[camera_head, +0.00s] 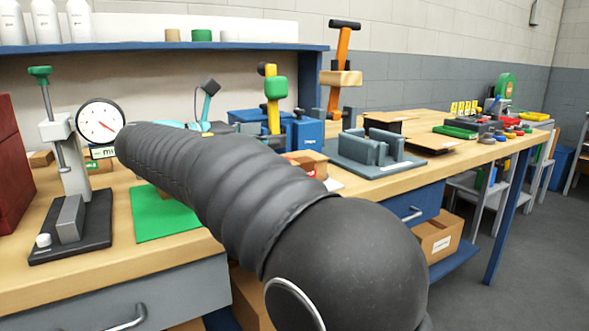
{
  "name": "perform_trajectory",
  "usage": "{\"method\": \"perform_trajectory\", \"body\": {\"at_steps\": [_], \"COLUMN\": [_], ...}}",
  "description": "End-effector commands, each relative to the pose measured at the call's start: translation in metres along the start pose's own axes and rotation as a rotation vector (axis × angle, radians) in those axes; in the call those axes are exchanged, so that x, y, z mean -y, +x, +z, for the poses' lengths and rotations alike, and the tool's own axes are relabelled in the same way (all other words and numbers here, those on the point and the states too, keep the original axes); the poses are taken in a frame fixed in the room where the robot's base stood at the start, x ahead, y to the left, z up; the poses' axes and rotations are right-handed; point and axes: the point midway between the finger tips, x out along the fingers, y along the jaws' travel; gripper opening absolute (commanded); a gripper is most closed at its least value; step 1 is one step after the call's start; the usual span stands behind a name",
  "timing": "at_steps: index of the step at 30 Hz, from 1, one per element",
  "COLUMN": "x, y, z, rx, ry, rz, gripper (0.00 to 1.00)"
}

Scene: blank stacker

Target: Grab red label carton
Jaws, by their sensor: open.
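A small brown carton with a red label (308,164) sits on the wooden workbench, just behind the far edge of my arm in the picture's middle. Its lower left part is hidden by my arm. My black-sleeved arm crosses the view from the lower right to the upper left. My gripper does not show; the far end of the arm points away from me, and its tip is out of sight.
A dial gauge stand (72,195) and a green mat (160,212) are left on the workbench (110,262). A grey vise-like fixture (375,150) is right of the carton. Blue bins (305,133) and upright tools stand behind. A shelf (200,47) runs above.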

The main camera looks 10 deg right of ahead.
Motion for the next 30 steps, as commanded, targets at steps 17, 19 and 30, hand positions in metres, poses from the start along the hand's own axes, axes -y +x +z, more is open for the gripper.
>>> {"method": "perform_trajectory", "body": {"at_steps": [17, 19, 30], "x": [-0.003, -0.002, -0.002], "y": [0.004, 0.011, 0.034], "z": [-0.071, -0.073, -0.071], "rx": [0.047, 0.047, 0.046], "ry": [-0.033, -0.029, -0.03], "rz": [-0.027, -0.029, -0.024], "gripper": [1.0, 1.0, 1.0]}}
